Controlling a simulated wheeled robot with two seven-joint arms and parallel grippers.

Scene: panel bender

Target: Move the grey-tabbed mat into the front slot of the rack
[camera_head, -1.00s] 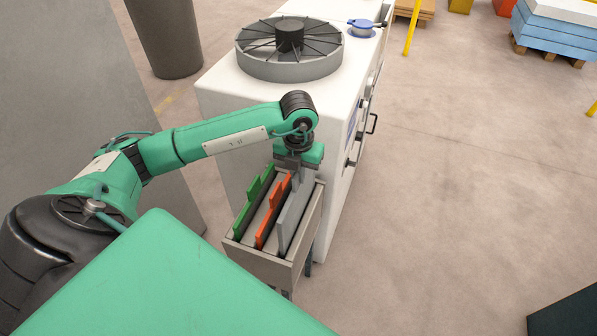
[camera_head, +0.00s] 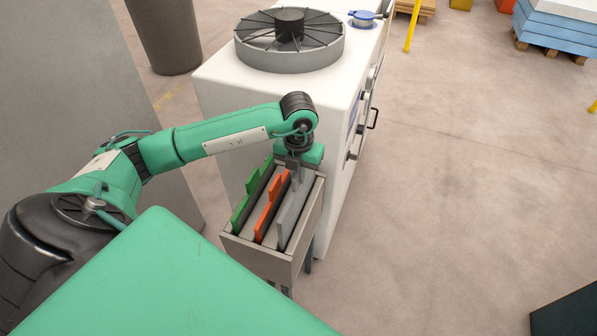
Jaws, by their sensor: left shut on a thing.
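The rack (camera_head: 262,257) is a narrow beige box with upright mats in it, standing against the white machine. The grey-tabbed mat (camera_head: 290,220) is the rightmost in the picture, upright within the rack's walls. My left gripper (camera_head: 296,174) comes down from above at its far end and is shut on it. The fingertips are partly hidden by the gripper body and the mats. An orange-tabbed mat (camera_head: 268,217) stands in the middle and a green-tabbed mat (camera_head: 247,202) on the left. My right gripper is out of view.
The white machine (camera_head: 225,100) stands directly behind the rack, with a round grey spoked wheel (camera_head: 290,52) on top and handles on its right side. A grey panel (camera_head: 90,90) is at the left. The floor (camera_head: 450,200) to the right is clear.

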